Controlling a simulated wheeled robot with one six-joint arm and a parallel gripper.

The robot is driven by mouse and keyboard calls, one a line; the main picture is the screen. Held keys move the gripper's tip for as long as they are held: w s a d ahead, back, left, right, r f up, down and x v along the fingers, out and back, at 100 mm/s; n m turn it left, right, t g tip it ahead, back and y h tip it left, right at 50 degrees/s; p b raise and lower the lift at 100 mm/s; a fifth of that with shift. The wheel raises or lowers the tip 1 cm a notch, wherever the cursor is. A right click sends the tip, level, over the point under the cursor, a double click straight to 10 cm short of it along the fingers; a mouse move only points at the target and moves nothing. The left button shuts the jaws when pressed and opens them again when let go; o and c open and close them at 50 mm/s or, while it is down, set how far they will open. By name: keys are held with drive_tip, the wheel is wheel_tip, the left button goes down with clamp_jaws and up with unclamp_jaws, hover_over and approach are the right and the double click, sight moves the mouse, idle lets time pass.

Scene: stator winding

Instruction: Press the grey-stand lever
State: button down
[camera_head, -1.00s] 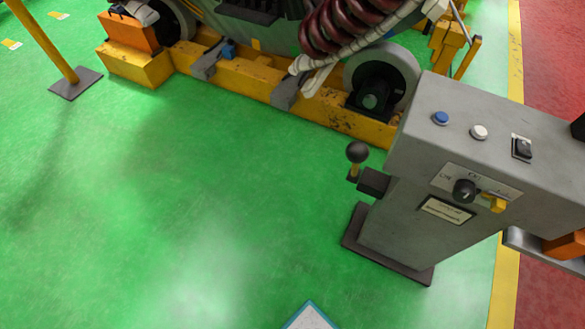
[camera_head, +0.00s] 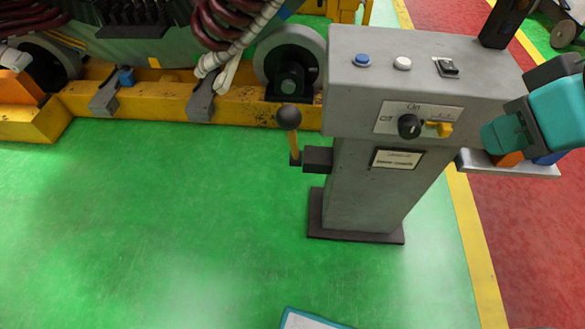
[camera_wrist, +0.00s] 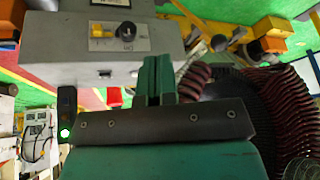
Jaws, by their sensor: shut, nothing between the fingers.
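The grey stand (camera_head: 430,75) stands right of centre in the head view, upright on a dark base plate. Its lever (camera_head: 289,118), a yellow rod with a black ball knob, sticks up from a dark bracket on the stand's left side. My teal gripper (camera_head: 493,138) is at the right edge of the head view, by the stand's right side, apart from the lever. In the wrist view my gripper (camera_wrist: 159,78) is shut and empty, with the grey stand (camera_wrist: 60,45) behind it to the left. I cannot tell the lever for sure in that view.
The stand's top has a blue button (camera_head: 362,60), a white button (camera_head: 403,63) and a black switch (camera_head: 447,68). A side shelf (camera_head: 510,170) holds orange and blue items below my gripper. Yellow machine rails (camera_head: 160,100) run behind. Green floor (camera_head: 170,230) is clear at front left.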

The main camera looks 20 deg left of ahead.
sight(294, 144)
drive_tip(key=w+a+f+n+t+b, duration=0.2)
drive_tip(key=w+f+t+b, duration=0.15)
drive_tip(key=f+b, duration=0.5)
drive_tip(key=w+a+f+n+t+y+b, duration=0.1)
drive_tip(key=w+a+f+n+t+b, duration=0.25)
drive_tip(key=f+b, duration=0.5)
drive_tip(key=w+a+f+n+t+b, duration=0.2)
drive_tip(key=w+f+t+b, duration=0.15)
drive_tip(key=f+b, duration=0.45)
drive_tip(key=s+a+f+n+y+b, duration=0.3)
drive_tip(key=s+a+n+y+b, duration=0.2)
drive_tip(key=n+b, duration=0.3)
drive_tip(key=s+a+f+n+y+b, duration=0.4)
drive_tip(key=a+n+y+b, duration=0.3)
drive_tip(key=b, duration=0.8)
drive_tip(key=shift+s+a+f+n+b, duration=0.2)
drive_tip(key=shift+s+a+n+b, duration=0.15)
drive_tip(key=shift+a, duration=0.1)
drive_tip(key=shift+t, duration=0.25)
drive_tip(key=w+d+p+x, duration=0.1)
drive_tip(key=d+p+x, duration=0.1)
drive_tip(key=p+x, duration=1)
drive_tip(key=shift+w+a+r+p, duration=0.3)
drive_tip(key=shift+w+r, duration=0.25)
drive_tip(key=shift+w, duration=0.1)
